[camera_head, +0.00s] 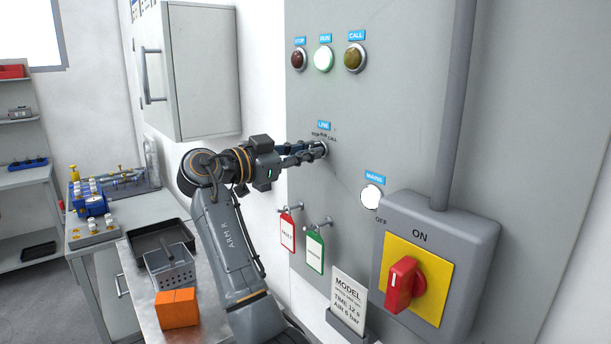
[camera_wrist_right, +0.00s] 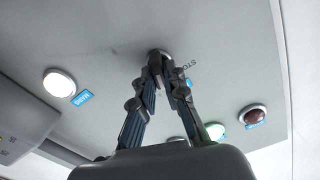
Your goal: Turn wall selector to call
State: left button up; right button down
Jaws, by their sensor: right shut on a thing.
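The wall selector (camera_head: 322,147) sits on the grey panel under a blue LINE label, with small STOP, RUN and CALL lettering around it. My right gripper (camera_head: 317,151) reaches it from the left and is shut on its knob. In the right wrist view the fingertips (camera_wrist_right: 161,62) come together at the selector (camera_wrist_right: 163,53), covering most of it, so its pointer direction cannot be read. Above it, the RUN lamp (camera_head: 323,59) glows green; the STOP lamp (camera_head: 299,58) and the CALL lamp (camera_head: 355,57) look unlit. My left gripper is not in view.
A white MAINS lamp (camera_head: 372,196) is lit beside a grey box with a red rotary switch (camera_head: 404,284). Red (camera_head: 287,232) and green (camera_head: 315,250) tags hang below the selector. A bench with an orange box (camera_head: 177,308) stands left.

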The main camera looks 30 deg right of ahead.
pick_arm(q)
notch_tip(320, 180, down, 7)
jog(key=b, duration=0.6)
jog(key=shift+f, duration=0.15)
pick_arm(e)
jog(key=m, duration=0.5)
jog(key=shift+s, duration=0.1)
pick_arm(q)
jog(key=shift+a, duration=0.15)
pick_arm(e)
jog(key=shift+r+m, duration=0.1)
jog(key=shift+m, duration=0.2)
jog(key=c, duration=1.7)
grip_release()
jog(key=o, duration=0.3)
jog(key=shift+d, duration=0.2)
jog(key=a, duration=1.2)
jog(key=shift+s, duration=0.4)
